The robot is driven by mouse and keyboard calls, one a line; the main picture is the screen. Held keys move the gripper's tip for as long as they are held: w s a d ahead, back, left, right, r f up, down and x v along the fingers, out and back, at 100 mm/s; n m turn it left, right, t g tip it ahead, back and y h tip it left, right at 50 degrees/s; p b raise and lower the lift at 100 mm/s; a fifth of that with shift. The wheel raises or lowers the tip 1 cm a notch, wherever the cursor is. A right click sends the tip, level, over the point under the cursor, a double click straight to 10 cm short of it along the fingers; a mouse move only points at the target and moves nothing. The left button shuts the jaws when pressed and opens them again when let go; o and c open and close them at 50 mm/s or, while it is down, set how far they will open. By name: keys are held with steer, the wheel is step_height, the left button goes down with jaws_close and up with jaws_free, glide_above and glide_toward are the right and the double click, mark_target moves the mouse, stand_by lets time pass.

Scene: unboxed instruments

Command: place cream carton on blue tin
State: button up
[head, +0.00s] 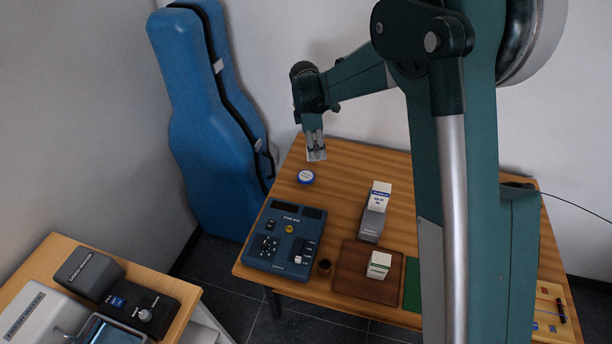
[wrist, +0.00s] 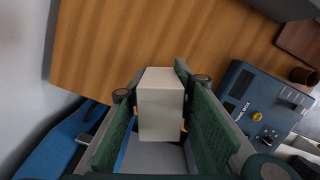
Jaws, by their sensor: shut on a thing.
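My gripper (head: 315,142) is shut on the cream carton (wrist: 160,105), whose plain pale face fills the space between the green finger pads in the wrist view. In the head view the carton (head: 317,155) hangs small and partly covered below the fingers, over the table's far left part. The blue tin (head: 306,177) is a low round tin with a pale lid and blue rim. It stands on the wooden table below the carton in the picture, apart from it. I cannot make out the tin in the wrist view.
A blue-grey control box (head: 285,238) stands in front of the tin. Table around the tin is clear.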

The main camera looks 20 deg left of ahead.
steer(key=shift+s+a+r, duration=0.1)
steer(key=shift+s+a, duration=0.1)
steer(key=shift+a, duration=0.55)
steer(key=shift+s+a, duration=0.2)
steer(key=shift+a, duration=0.5)
glide_above(310, 175)
steer(key=shift+s+a+f, duration=0.15)
steer(key=shift+f, duration=1.45)
steer(key=shift+s+a+f, duration=0.1)
steer(key=shift+a+f, duration=0.05)
steer(key=shift+f, duration=1.4)
steer(key=shift+f, duration=0.15)
steer(key=shift+f+b, duration=0.35)
steer(key=shift+f, duration=1.4)
steer(key=shift+f, duration=0.15)
steer(key=o, duration=0.9)
